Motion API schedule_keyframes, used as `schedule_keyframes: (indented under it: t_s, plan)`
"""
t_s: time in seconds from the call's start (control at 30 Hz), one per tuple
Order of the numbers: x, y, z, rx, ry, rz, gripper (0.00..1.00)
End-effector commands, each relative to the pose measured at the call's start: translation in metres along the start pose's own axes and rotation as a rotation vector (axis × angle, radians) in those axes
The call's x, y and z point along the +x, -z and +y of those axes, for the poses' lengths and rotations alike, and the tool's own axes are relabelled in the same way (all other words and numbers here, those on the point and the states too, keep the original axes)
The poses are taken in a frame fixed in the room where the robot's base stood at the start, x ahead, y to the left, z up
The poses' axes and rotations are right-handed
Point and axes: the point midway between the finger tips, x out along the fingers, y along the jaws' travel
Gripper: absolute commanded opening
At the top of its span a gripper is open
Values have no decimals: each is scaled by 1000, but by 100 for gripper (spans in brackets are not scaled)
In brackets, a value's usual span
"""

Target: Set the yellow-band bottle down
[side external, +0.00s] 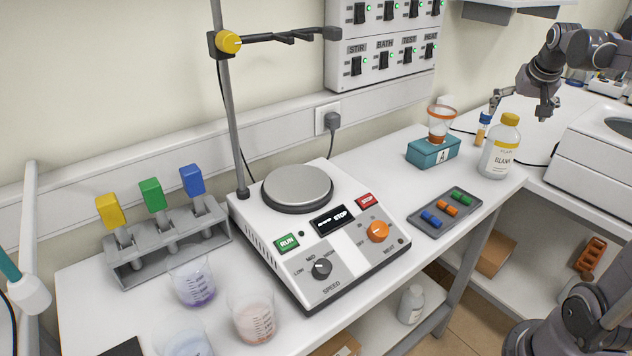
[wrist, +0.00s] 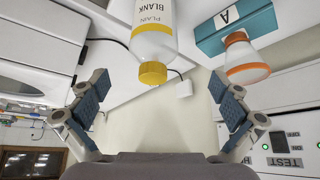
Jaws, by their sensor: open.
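The bottle with the yellow cap and yellow label band (side external: 499,158) stands upright on the bench at the right, near the corner. Its label reads BLANK. In the wrist view the same bottle (wrist: 154,27) appears inverted, its cap towards me. My gripper (side external: 520,107) is open, its fingers spread wide above and behind the bottle in the side view. In the wrist view my gripper (wrist: 163,102) has nothing between its fingers, and the bottle lies beyond the tips, apart from them.
A teal block marked A (side external: 432,153) holds an orange-rimmed cup (side external: 441,122) left of the bottle. A small blue-capped vial (side external: 482,129) stands behind it. A white machine (side external: 595,150) is close on the right. A grey tray of coloured pieces (side external: 446,213) lies in front, left.

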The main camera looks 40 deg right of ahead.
Motion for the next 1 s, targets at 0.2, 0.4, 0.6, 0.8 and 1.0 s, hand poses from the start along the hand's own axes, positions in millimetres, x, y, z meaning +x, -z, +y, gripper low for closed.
schedule_keyframes:
  t_s: [0.2,0.4,0.6,0.8,1.0]
  plan:
    - [-25,-68,-89,-205,126,22,100]
    - [-51,-174,-162,-461,287,52,100]
    - [-64,-268,-193,-670,426,76,100]
    - [-66,-312,-200,-767,493,87,100]
    - [-67,-317,-201,-778,501,89,100]
